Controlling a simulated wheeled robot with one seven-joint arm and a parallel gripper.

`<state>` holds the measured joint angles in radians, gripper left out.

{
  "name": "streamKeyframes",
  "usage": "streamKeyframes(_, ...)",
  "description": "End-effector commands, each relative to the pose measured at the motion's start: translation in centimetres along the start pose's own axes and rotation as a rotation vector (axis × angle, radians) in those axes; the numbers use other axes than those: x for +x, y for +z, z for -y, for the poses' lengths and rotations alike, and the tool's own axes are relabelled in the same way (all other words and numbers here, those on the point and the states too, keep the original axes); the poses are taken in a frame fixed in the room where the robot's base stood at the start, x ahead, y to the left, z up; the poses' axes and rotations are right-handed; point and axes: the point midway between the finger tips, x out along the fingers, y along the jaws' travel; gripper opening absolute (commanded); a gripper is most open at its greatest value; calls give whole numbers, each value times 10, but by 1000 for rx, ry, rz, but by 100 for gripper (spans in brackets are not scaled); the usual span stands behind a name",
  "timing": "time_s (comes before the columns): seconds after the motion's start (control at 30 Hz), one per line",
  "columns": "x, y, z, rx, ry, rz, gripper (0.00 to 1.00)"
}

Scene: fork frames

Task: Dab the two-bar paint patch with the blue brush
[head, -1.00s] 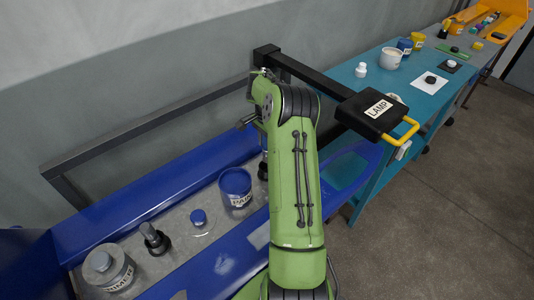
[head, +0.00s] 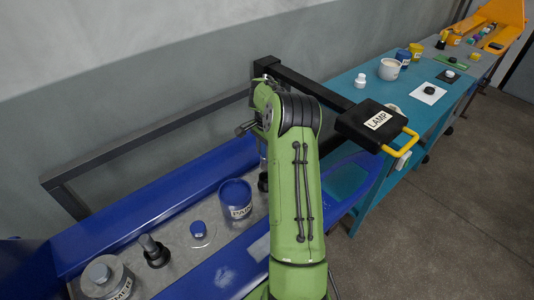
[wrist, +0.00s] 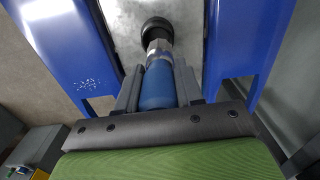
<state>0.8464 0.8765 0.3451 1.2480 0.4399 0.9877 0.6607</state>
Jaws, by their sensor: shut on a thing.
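My gripper (wrist: 158,90) is shut on the blue brush (wrist: 158,88) in the wrist view. Its blue handle lies between the fingers and a grey collar shows beyond them. A round black part (wrist: 157,29) is at its far end, over the grey bench top; I cannot tell if this is the brush head or a holder. In the head view my green arm hides the gripper and brush. The blue front ledge carries a pale smear (head: 225,279), a grey patch (head: 260,247) and a teal patch (head: 346,180). No two-bar mark can be made out.
A black lamp (head: 372,124) with a yellow handle juts out right of my arm. A blue paint can (head: 235,202), a blue-capped item (head: 198,229), a black holder (head: 154,252) and a primer can (head: 107,278) stand in the trough. A teal bench (head: 390,95) lies beyond.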

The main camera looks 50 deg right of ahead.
Motion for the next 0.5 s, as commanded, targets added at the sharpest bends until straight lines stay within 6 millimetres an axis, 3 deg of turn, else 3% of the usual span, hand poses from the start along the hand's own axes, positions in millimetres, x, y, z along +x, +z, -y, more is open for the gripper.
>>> streamKeyframes(0.17,-12,32,-2,-46,-99,61,6)
streamKeyframes(0.4,-31,108,-15,-2,-250,142,6)
streamKeyframes(0.5,-36,122,-18,19,-275,152,6)
